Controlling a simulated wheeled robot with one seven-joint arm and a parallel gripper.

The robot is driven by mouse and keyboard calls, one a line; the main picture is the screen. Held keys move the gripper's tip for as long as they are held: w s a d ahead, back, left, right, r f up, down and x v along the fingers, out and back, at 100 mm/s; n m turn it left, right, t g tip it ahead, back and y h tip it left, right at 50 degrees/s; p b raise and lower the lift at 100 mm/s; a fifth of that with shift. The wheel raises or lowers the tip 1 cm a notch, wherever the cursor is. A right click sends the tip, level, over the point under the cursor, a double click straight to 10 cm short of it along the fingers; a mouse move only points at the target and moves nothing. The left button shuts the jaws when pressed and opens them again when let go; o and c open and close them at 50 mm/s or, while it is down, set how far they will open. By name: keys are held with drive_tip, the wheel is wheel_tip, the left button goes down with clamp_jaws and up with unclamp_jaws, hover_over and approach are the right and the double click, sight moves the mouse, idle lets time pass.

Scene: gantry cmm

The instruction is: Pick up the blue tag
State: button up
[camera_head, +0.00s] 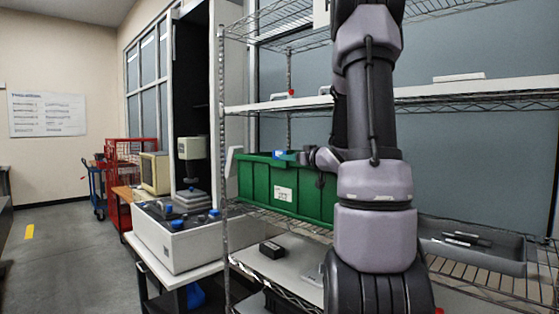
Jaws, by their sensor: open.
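A small blue tag (283,155) shows at the top of the green bin (256,181), near its back rim. I cannot tell whether it lies on the rim or on something inside the bin. My gripper (304,157) is just right of the blue tag, at about the height of the bin's rim, with its fingers toward the tag. It is small in this view. It is open, and the tag does not appear to be between the fingers. My arm hides the right end of the bin.
The bin stands on a wire shelf rack with a post (222,150) at left and a white shelf (290,103) above. A grey tray (480,247) with dark items is at right. A black block (271,249) lies on the lower shelf. Open floor (60,265) is at far left.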

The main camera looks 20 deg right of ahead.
drive_tip(key=w, duration=0.5)
drive_tip(key=shift+w+a+r, duration=0.2)
drive_tip(key=shift+a, duration=0.1)
clamp_jaws()
